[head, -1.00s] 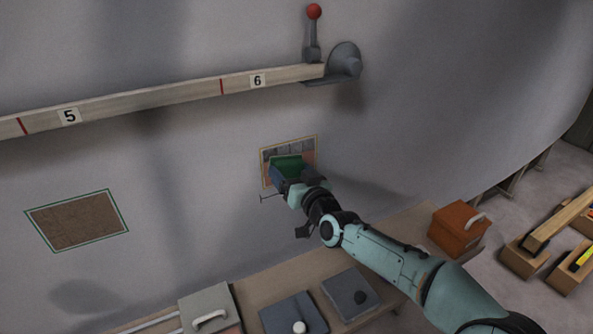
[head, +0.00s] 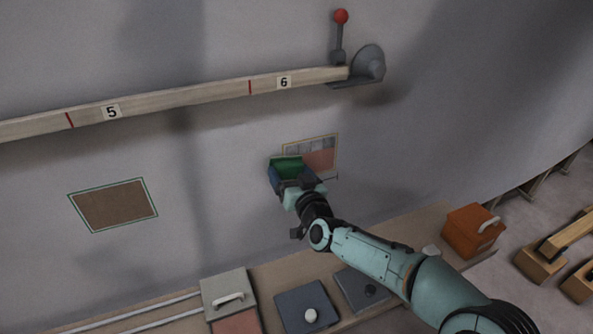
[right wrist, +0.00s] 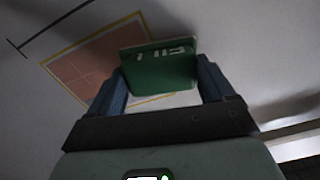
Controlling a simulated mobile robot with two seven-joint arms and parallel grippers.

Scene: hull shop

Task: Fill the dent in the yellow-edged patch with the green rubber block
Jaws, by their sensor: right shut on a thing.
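The yellow-edged patch (head: 321,158) is on the grey hull wall, with grey squares along its top and a reddish area below. It also shows in the right wrist view (right wrist: 88,66), left of the block. My right gripper (head: 288,174) is shut on the green rubber block (head: 287,164), in front of the patch's left edge and hiding part of it. In the right wrist view the block (right wrist: 160,72) sits between both blue fingers, with pale marks on its edge. I cannot tell whether it touches the wall. My left gripper is not in view.
A numbered wooden batten (head: 200,98) crosses the wall above, ending at a red-knobbed lever (head: 340,40). A green-edged brown patch (head: 113,205) is at left.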

